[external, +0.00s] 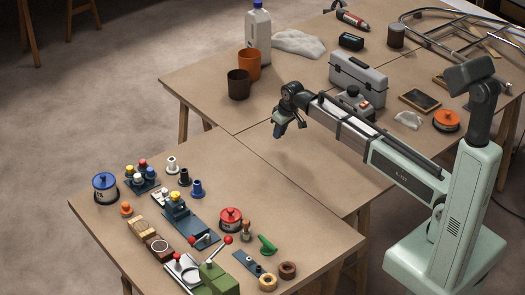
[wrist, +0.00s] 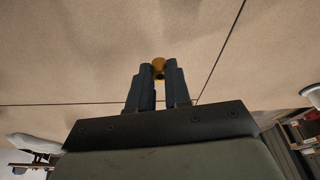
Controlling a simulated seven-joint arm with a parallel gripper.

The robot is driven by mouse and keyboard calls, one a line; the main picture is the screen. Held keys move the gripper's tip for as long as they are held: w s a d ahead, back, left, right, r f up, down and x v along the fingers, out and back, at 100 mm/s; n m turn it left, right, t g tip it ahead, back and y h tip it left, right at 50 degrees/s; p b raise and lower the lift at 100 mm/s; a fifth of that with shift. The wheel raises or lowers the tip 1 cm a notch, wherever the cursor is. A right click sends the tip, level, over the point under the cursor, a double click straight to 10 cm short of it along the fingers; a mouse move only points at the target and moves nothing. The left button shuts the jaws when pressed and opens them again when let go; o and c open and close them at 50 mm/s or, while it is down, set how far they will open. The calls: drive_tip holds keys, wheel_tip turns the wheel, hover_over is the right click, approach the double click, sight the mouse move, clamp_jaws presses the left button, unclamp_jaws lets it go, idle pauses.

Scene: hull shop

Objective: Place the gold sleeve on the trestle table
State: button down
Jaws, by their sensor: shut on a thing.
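My gripper (external: 281,131) is above the wooden trestle table (external: 305,172), near a seam between two tabletops. In the wrist view my gripper (wrist: 158,74) is shut on the gold sleeve (wrist: 158,64), a small round golden piece between the fingertips. The fingers cover part of the sleeve. In the external view I cannot make out the sleeve. The bare tabletop (wrist: 100,45) shows beyond the fingertips in the wrist view; the exact height above it is hard to tell.
A grey toolbox (external: 358,80), brown cup (external: 238,85), orange cup (external: 249,65) and white bottle (external: 258,32) stand behind. The wood below my gripper is clear.

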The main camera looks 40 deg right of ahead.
drive_tip(key=shift+f, duration=1.8)
drive_tip(key=c, duration=1.1)
unclamp_jaws()
drive_tip(key=shift+f, duration=0.1)
drive_tip(key=v, duration=1.2)
